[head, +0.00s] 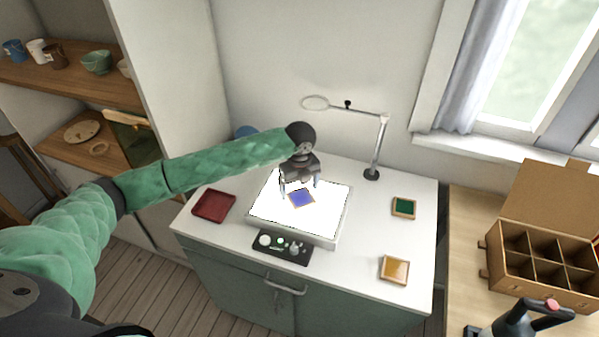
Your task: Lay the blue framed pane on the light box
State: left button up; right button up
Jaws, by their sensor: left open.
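The blue framed pane (302,198) lies flat on the bright white light box (330,222), near the middle of its lit top. My left gripper (299,193) is over the light box, pointing down with its fingers spread on either side of the pane. It is open. I cannot tell whether a finger touches the pane's frame. My right gripper is not in view.
A green framed pane (403,207) and an amber one (394,270) lie to the right on the white cabinet top. A dark red tray (213,206) is at the left. A magnifier lamp (373,150) stands behind. A small black panel with knobs (283,246) is in front.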

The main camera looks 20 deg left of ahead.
aim_at(299, 194)
pick_arm(q)
notch_tip(299, 194, up, 10)
jog(key=b, duration=0.3)
jog(key=shift+r, duration=0.15)
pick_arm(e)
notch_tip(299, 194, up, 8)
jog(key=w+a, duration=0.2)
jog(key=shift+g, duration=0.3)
pick_arm(q)
jog(key=shift+s, duration=0.1)
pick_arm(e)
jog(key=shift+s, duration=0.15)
